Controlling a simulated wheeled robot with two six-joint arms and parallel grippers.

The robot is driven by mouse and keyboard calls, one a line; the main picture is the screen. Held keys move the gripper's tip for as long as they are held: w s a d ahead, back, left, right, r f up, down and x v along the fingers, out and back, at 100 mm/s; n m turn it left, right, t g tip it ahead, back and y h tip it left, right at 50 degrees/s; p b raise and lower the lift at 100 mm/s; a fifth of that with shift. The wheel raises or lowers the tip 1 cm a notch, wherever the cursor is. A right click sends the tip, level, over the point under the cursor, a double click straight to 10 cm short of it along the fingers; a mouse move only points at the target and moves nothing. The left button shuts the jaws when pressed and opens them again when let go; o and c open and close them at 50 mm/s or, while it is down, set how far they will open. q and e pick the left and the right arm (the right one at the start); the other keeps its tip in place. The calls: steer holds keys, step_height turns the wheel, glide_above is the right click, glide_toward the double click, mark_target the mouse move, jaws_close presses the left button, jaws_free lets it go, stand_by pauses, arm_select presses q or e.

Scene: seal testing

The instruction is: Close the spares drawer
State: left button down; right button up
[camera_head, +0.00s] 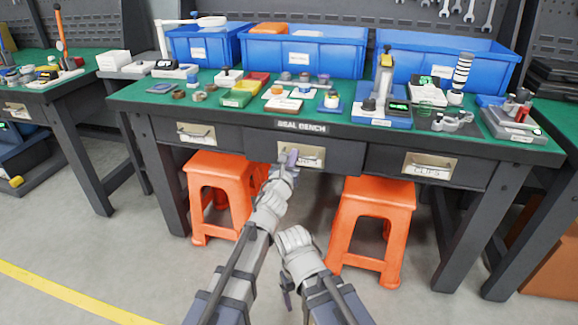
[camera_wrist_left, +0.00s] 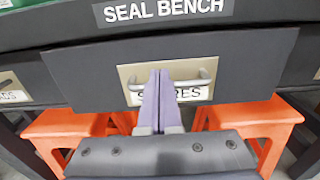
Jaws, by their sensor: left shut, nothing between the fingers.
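The spares drawer (camera_head: 345,157) is the middle drawer under the bench top, below the "SEAL BENCH" sign. Its dark front also fills the middle of the left wrist view (camera_wrist_left: 252,62) and seems to stand slightly out from its neighbours. It has a pale plate with a handle (camera_wrist_left: 203,78) and a label partly hidden by my fingers. My left gripper (camera_head: 291,157) is shut and empty, its fingers pointing at the drawer front by the handle; I cannot tell whether they touch. My right arm is low in front, its fingers not clear.
Orange stools (camera_head: 372,200) stand under the bench on both sides of the drawer. Closed-looking drawers flank it, the right one (camera_head: 430,166) labelled "CLIPS". The bench top (camera_head: 235,115) holds blue bins (camera_head: 305,55) and many small parts. The floor in front is clear.

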mark_target(298, 145)
arm_select(q)
steer(key=shift+x, duration=1.6)
steer(key=x, duration=0.5)
steer(key=shift+w, duration=0.1)
